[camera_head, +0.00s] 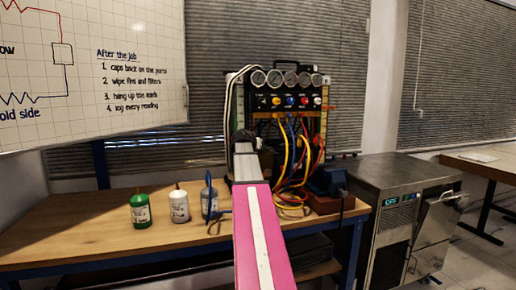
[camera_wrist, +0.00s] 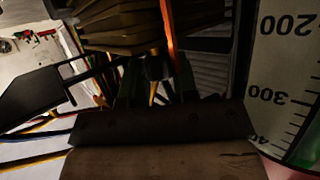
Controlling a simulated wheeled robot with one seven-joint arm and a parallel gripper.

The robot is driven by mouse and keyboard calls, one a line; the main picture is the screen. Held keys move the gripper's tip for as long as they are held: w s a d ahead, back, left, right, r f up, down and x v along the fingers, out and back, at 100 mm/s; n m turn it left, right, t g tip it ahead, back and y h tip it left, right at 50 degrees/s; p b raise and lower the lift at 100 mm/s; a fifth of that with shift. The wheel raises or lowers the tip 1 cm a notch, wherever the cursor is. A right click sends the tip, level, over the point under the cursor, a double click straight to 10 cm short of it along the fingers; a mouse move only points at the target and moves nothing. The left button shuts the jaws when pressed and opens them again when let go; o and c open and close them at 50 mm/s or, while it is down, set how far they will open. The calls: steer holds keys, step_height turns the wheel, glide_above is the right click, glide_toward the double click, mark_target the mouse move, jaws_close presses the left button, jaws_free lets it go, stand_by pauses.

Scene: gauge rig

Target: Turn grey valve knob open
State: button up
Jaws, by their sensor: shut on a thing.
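The gauge rig (camera_head: 290,83) stands on the wooden bench, with a row of small coloured knobs under its dials. I cannot tell a grey valve knob apart for certain in either view. My gripper (camera_head: 246,138) is at the lower left front of the rig, at the end of my pink and white arm. In the wrist view, my gripper's dark fingers (camera_wrist: 157,78) are close together on a small dark thing, mostly hidden between them. Whether this is the grey knob cannot be told.
A scaled cylinder (camera_wrist: 285,75) stands close at the right in the wrist view. Yellow, red and blue hoses (camera_head: 288,155) hang in front of the rig. Green (camera_head: 140,211), white (camera_head: 179,206) and grey-blue (camera_head: 209,204) bottles stand to the left. The bench (camera_head: 70,232) is clear farther left.

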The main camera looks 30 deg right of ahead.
steer(key=shift+s+n+t, duration=0.1)
steer(key=shift+n+t, duration=0.2)
steer(key=shift+d+n+t+y, duration=0.1)
steer(key=shift+n+t+y, duration=0.4)
steer(key=shift+d+n+t+y, duration=0.1)
steer(key=shift+n+t+y, duration=1.2)
steer(key=shift+n+y, duration=0.8)
steer(key=shift+n, duration=0.1)
steer(key=o, duration=0.9)
steer(key=shift+o, duration=0.2)
steer(key=shift+s, duration=0.15)
steer(key=v, duration=1)
steer(key=shift+s, duration=0.3)
steer(key=shift+r, duration=0.1)
